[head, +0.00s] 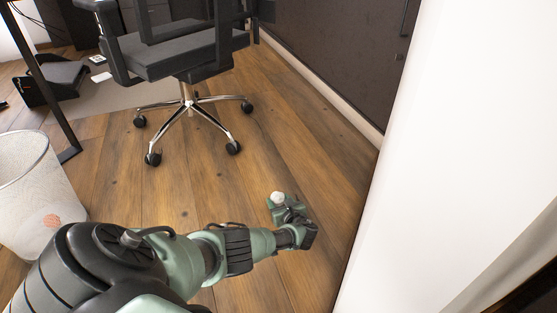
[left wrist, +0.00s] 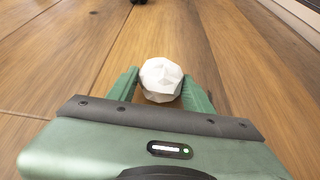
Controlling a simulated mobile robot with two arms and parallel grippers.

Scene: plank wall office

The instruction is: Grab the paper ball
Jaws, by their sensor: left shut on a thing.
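The paper ball (head: 277,197) is white and crumpled, and shows at the tip of my left gripper (head: 278,203) over the wooden floor. In the left wrist view, the paper ball (left wrist: 162,80) sits between the two green fingers of my left gripper (left wrist: 162,88), which is shut on it. The ball's lower side is hidden in that view. I cannot tell how high it is above the floor. My right gripper is in neither view.
A white mesh waste bin (head: 38,190) stands at the left. A black office chair (head: 185,55) on a wheeled base stands beyond the gripper. A white wall (head: 450,130) closes off the right side. The wooden floor (head: 190,185) between bin and chair is clear.

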